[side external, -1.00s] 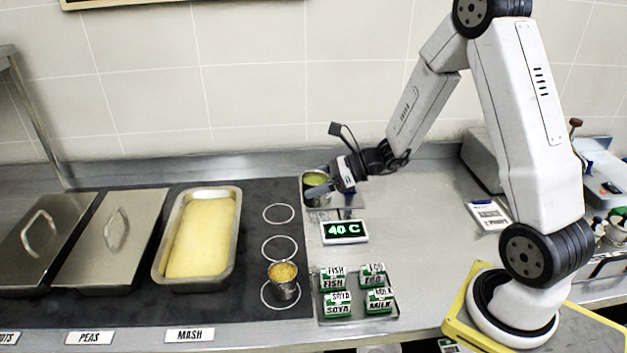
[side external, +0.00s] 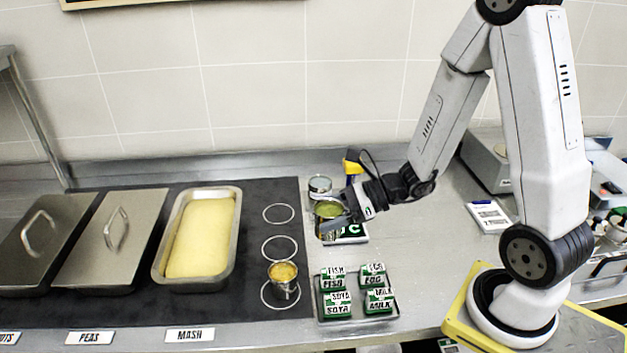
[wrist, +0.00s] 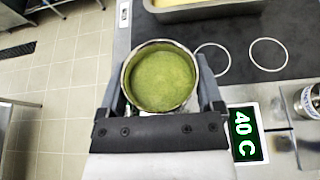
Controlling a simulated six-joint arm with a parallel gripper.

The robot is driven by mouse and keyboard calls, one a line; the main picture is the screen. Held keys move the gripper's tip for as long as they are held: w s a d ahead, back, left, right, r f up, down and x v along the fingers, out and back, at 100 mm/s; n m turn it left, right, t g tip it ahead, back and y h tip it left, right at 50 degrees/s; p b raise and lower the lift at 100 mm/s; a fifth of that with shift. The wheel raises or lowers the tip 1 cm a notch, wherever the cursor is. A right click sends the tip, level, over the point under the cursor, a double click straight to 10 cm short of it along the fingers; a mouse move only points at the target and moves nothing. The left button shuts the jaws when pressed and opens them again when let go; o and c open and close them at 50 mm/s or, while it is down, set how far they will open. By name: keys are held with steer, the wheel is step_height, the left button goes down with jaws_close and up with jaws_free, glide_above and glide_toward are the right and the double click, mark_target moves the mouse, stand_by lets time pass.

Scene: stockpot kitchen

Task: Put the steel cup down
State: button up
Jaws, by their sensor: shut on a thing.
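The steel cup (side external: 328,212) holds a green filling and is upright. My gripper (side external: 345,210) is shut on it, in front of the 40 C display in the side view. In the wrist view the cup (wrist: 160,78) sits between the two fingers of my gripper (wrist: 160,100), with its green contents level. Its base is hidden, so I cannot tell whether it touches anything. Three white rings are marked on the dark mat (side external: 150,310); the front ring has a second steel cup (side external: 284,285) with yellow filling on it, and the other two rings are empty.
The 40 C display (wrist: 244,133) is beside the gripper. A small steel container (side external: 320,186) stands behind the held cup. A tray of green and white boxes (side external: 358,290) is in front. A pan of mash (side external: 203,235) and two lidded pans (side external: 112,235) are at the left.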

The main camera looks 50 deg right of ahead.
steer(key=shift+w+a+f, duration=0.1)
steer(key=shift+w+f, duration=1.45)
steer(key=shift+w, duration=0.7)
steer(key=shift+w+a+f, duration=0.1)
steer(key=shift+w+f, duration=1.45)
steer(key=shift+w, duration=0.7)
steer(key=shift+w+a+f, duration=0.1)
steer(key=shift+w+f, duration=1.45)
steer(key=shift+w, duration=0.7)
steer(key=shift+w+f, duration=0.2)
steer(key=shift+f, duration=1.65)
steer(key=shift+f, duration=0.1)
steer(key=o, duration=1.2)
